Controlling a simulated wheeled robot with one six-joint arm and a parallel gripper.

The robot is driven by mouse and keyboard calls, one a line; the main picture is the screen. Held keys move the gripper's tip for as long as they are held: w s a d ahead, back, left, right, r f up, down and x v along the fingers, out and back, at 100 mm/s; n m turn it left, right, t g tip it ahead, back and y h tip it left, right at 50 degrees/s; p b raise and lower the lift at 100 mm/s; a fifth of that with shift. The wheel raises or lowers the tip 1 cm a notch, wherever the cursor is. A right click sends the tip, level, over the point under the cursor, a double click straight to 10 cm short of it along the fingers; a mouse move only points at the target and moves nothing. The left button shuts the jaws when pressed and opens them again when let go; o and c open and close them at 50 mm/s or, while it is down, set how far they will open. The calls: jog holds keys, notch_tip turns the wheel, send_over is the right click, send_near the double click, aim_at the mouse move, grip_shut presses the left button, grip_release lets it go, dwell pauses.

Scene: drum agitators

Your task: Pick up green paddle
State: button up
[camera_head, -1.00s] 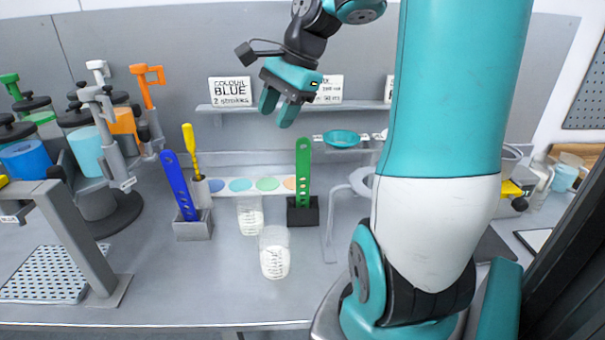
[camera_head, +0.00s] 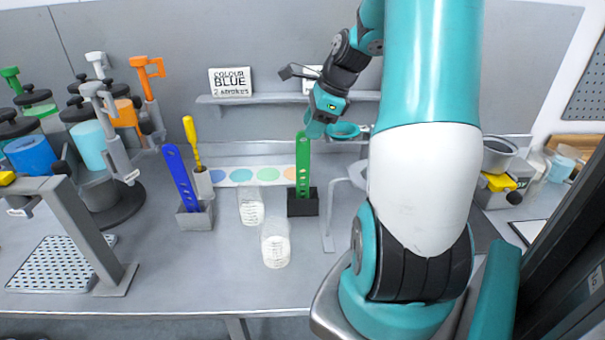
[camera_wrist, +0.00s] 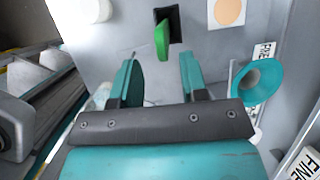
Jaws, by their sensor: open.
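The green paddle (camera_head: 303,166) stands upright in a black holder (camera_head: 303,204) on the bench. In the wrist view the paddle's top end (camera_wrist: 162,40) shows ahead of my gripper, between the lines of its two fingers, with the black holder (camera_wrist: 174,18) behind it. My gripper (camera_wrist: 160,68) is open and empty, its fingers on either side of the paddle's line. In the head view my gripper (camera_head: 316,126) is at the paddle's top; whether it touches cannot be told.
A blue paddle (camera_head: 181,179) in a grey holder and a yellow tool (camera_head: 191,140) stand to the left. Two clear beakers (camera_head: 275,244) stand in front. A shelf (camera_head: 240,99) runs behind.

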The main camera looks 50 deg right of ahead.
aim_at(302, 156)
jog(key=p+x, duration=0.1)
jog(key=x, duration=0.2)
jog(key=p+x, duration=0.1)
jog(key=x, duration=0.1)
jog(key=shift+w+a+f, duration=0.1)
jog(key=shift+w+f, duration=0.15)
jog(key=shift+w, duration=0.1)
jog(key=shift+c, duration=0.2)
grip_shut()
